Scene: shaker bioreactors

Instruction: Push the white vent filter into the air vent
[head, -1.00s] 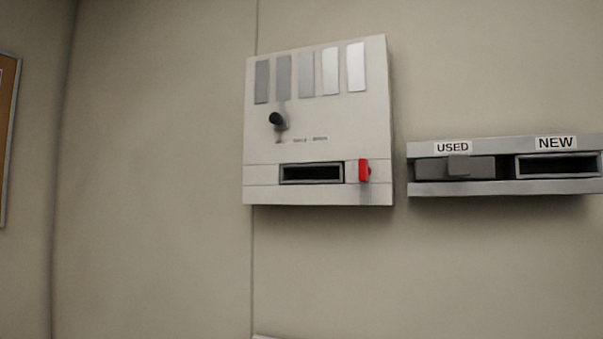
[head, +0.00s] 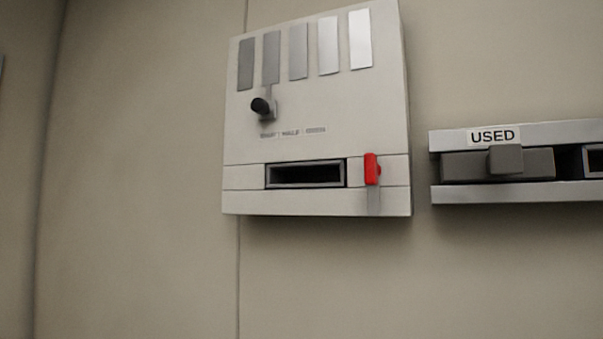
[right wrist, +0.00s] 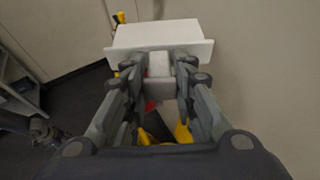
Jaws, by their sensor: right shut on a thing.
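The air vent shows as a dark, empty rectangular slot (head: 305,175) low in a pale wall panel (head: 245,205) in the head view. A red latch (head: 372,169) sits just right of the slot. In the right wrist view my right gripper (right wrist: 160,72) is shut on the white vent filter (right wrist: 160,35), a flat white block with a wider front plate, held by its small grip. The filter and gripper do not show in the head view, so their distance from the slot cannot be told. My left gripper is not in view.
A grey wall rack (head: 480,195) right of the panel has a "USED" slot filled by a grey block (head: 506,160); part of another slot shows at the right edge. A black knob (head: 262,106) sticks out of the panel. The wall left of it is bare.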

